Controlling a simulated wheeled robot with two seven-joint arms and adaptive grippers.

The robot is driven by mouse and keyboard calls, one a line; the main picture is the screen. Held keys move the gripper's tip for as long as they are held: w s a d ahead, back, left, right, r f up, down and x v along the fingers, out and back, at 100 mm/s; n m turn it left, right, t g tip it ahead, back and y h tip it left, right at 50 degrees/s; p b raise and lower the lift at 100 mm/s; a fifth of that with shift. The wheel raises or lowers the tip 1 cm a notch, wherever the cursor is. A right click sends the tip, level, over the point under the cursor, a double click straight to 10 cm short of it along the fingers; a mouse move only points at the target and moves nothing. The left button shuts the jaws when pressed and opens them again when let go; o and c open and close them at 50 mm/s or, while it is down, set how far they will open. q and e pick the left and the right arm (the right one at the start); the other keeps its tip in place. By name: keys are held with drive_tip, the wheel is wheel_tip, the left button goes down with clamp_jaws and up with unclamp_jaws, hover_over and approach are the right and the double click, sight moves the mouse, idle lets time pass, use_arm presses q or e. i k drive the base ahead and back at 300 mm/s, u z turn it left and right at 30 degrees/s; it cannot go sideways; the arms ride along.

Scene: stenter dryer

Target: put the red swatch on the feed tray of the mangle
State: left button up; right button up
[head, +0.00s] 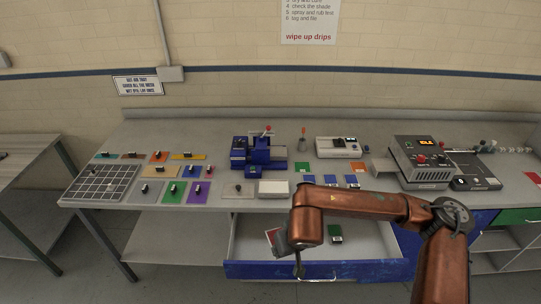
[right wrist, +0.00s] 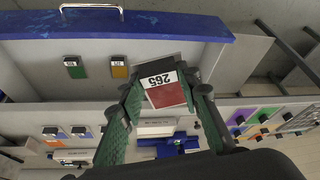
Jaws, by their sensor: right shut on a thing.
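The red swatch (right wrist: 168,96), with a white label reading 265, is between the green fingers of my right gripper (right wrist: 166,100). In the head view the red swatch (head: 271,236) shows at the left of my right gripper (head: 279,246), over the open drawer. The gripper is shut on it; whether the swatch still touches the drawer floor I cannot tell. The mangle (head: 252,154) is the blue machine on the bench, behind and left of the gripper. Its feed tray I cannot pick out clearly. My left gripper is not in view.
The open drawer (head: 316,270) has a blue front and holds a green swatch (head: 335,234). A white box (head: 273,188) stands at the bench's front edge. Coloured swatches lie left of the mangle, others to its right. A grey oven-like machine (head: 422,158) stands at the right.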

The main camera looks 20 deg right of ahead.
sight(274, 151)
drive_tip(key=u, duration=0.7)
drive_tip(key=i, duration=1.25)
drive_tip(key=z, duration=0.2)
